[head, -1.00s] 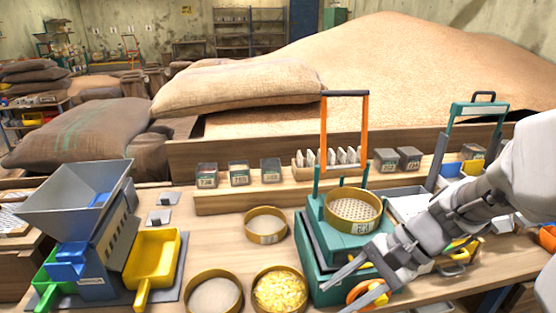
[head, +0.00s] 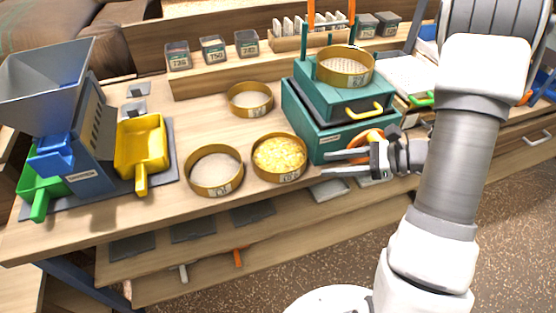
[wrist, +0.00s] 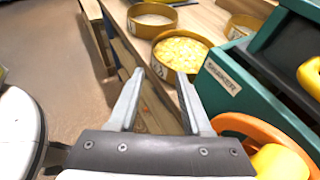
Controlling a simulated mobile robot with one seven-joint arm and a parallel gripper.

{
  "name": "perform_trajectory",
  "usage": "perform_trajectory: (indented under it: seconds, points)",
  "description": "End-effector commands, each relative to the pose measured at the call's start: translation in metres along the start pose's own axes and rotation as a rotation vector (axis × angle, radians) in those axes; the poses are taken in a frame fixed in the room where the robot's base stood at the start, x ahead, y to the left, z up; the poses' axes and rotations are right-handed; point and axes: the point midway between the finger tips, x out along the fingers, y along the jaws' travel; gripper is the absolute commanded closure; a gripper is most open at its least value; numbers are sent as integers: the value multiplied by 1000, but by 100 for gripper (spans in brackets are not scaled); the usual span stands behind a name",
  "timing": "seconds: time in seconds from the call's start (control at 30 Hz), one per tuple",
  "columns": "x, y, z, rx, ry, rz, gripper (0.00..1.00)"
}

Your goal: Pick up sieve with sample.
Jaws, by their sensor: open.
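The sieve with sample (head: 279,158) is a round brass-coloured sieve filled with yellow flakes. It stands upright on the bench's front part, left of the teal shaker machine (head: 340,138). It also shows in the wrist view (wrist: 181,52), beyond my fingertips. My gripper (head: 323,163) is open and empty. In the head view its fingers point left toward the sieve, with a gap between them and its rim. In the wrist view the fingertips (wrist: 160,78) lie short of the sieve and do not touch it.
An empty sieve (head: 214,171) stands close on the left and another (head: 250,99) behind. A third sieve (head: 345,66) sits on the shaker. The shaker's orange knob (head: 366,138) is close to my gripper. A yellow scoop (head: 141,146) and blue mill (head: 80,150) stand left.

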Motion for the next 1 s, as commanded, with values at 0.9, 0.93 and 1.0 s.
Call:
perform_trajectory:
  seconds: [0.9,0.93,1.0]
  points:
    - [139,11,-1,-2,2,8,51]
    - [143,11,-1,-2,2,7,51]
    - [152,10,0,-3,2,7,51]
